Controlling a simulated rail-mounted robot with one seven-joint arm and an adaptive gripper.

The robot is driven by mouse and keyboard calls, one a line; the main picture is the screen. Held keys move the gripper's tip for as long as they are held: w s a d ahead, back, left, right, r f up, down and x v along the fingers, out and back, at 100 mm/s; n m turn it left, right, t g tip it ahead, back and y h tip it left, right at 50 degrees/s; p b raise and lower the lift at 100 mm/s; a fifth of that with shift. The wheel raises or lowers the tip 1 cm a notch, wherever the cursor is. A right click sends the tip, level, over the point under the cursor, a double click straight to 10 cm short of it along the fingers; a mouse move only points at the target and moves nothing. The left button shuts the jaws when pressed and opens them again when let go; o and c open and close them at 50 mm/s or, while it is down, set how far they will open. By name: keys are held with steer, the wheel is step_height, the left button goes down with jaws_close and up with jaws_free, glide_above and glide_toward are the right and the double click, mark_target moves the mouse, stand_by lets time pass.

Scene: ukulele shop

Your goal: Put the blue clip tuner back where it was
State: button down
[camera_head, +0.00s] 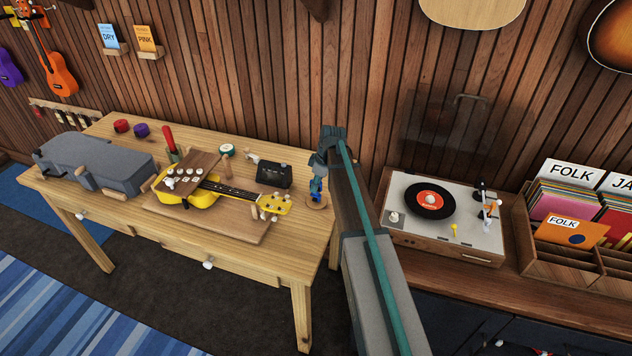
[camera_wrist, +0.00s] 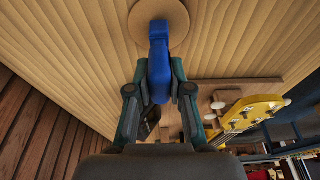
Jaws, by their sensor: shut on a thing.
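The blue clip tuner (camera_head: 317,187) is at the right end of the wooden workbench, over a small round wooden disc (camera_head: 316,206). My gripper (camera_head: 318,172) points down and is shut on it. In the wrist view the blue tuner (camera_wrist: 159,58) is between the two fingers of my gripper (camera_wrist: 159,92), and its far end overlaps the round disc (camera_wrist: 140,17). I cannot tell whether the tuner touches the disc or hangs just above it.
A yellow ukulele (camera_head: 203,196) lies on a wooden board (camera_head: 240,231) left of my gripper, with a black box (camera_head: 274,174) behind its neck. A grey case (camera_head: 95,160) lies at the bench's left. A turntable (camera_head: 445,205) stands right of my arm.

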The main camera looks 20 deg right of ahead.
steer(key=shift+f, duration=0.1)
steer(key=shift+f, duration=0.1)
steer(key=shift+f, duration=0.15)
steer(key=c, duration=1.1)
jaws_free()
steer(key=shift+o, duration=0.2)
steer(key=shift+r, duration=0.2)
steer(key=b+v, duration=0.3)
steer(key=v, duration=0.9)
